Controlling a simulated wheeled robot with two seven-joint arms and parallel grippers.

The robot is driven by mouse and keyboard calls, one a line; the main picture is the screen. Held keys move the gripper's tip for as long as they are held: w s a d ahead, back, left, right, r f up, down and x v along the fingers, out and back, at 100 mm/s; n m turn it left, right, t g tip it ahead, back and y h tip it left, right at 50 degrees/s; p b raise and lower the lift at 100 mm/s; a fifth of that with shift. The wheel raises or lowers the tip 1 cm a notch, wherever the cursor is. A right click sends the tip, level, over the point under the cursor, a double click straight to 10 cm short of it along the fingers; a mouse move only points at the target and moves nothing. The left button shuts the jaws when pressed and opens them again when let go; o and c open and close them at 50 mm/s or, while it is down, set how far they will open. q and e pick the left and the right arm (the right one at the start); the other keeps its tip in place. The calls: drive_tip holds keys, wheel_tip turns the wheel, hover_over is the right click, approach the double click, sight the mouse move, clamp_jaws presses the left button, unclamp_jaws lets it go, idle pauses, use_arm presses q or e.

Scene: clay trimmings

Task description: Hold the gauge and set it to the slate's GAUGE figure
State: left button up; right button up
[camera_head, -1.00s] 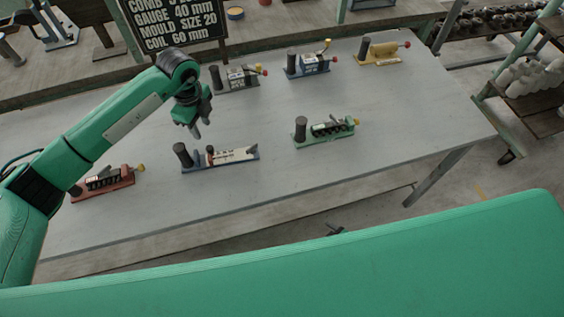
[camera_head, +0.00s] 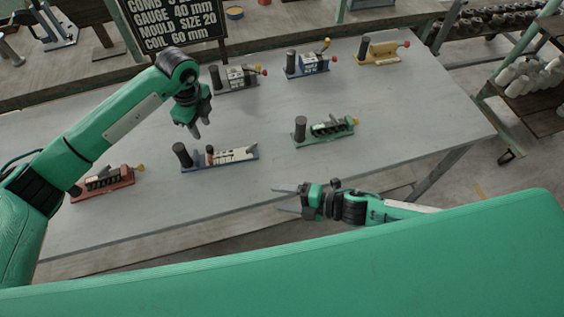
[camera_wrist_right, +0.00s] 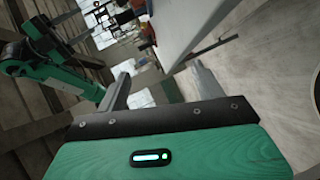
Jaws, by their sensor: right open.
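The slate (camera_head: 172,22) is dark with white lettering at the back left. Its GAUGE line ends in "0 mm", and the first digit is hard to read. Several devices stand on the grey table. The blue-based one (camera_head: 219,157) in the middle has a dark post, a small slider and a pale marked strip; it looks like the gauge, but I cannot be sure. My left gripper (camera_head: 193,131) points down above and behind it, apart from it. My right gripper (camera_head: 278,199) is open and empty at the table's front edge; its spread fingers show in the right wrist view (camera_wrist_right: 161,88).
A red device (camera_head: 104,182) is at the left and a green one (camera_head: 325,130) right of centre. Grey (camera_head: 236,80), blue (camera_head: 307,64) and yellow (camera_head: 379,51) devices stand along the back. The table (camera_head: 400,120) is clear at the right and along the front.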

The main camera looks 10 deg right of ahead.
sight(253, 148)
drive_tip(key=w+n+t+h, duration=0.1)
drive_tip(key=w+n, duration=0.1)
drive_tip(key=n, duration=0.1)
drive_tip(key=w+r+n+h, duration=0.1)
drive_tip(key=w+n, duration=0.1)
drive_tip(key=n, duration=0.1)
drive_tip(key=w+n+t+h, duration=0.1)
drive_tip(key=w+n, duration=0.1)
drive_tip(key=n, duration=0.1)
drive_tip(key=shift+w+d+r+t, duration=0.15)
drive_tip(key=shift+d+r+t, duration=0.1)
drive_tip(key=shift+d+t, duration=0.1)
drive_tip(key=n, duration=0.1)
drive_tip(key=w+n+h, duration=0.1)
drive_tip(key=shift+w+r+n+t, duration=0.2)
drive_tip(key=shift+w+n+t, duration=0.05)
drive_tip(key=shift+n+t, duration=0.1)
drive_tip(key=w+n+h, duration=0.1)
drive_tip(key=n+t+h, duration=0.1)
drive_tip(key=n, duration=0.1)
drive_tip(key=shift+w+d+r, duration=0.15)
drive_tip(key=shift+w+r, duration=0.1)
drive_tip(key=shift+w, duration=0.15)
drive_tip(key=x, duration=1.3)
drive_tip(key=shift+w+f, duration=0.15)
drive_tip(key=shift+w, duration=0.1)
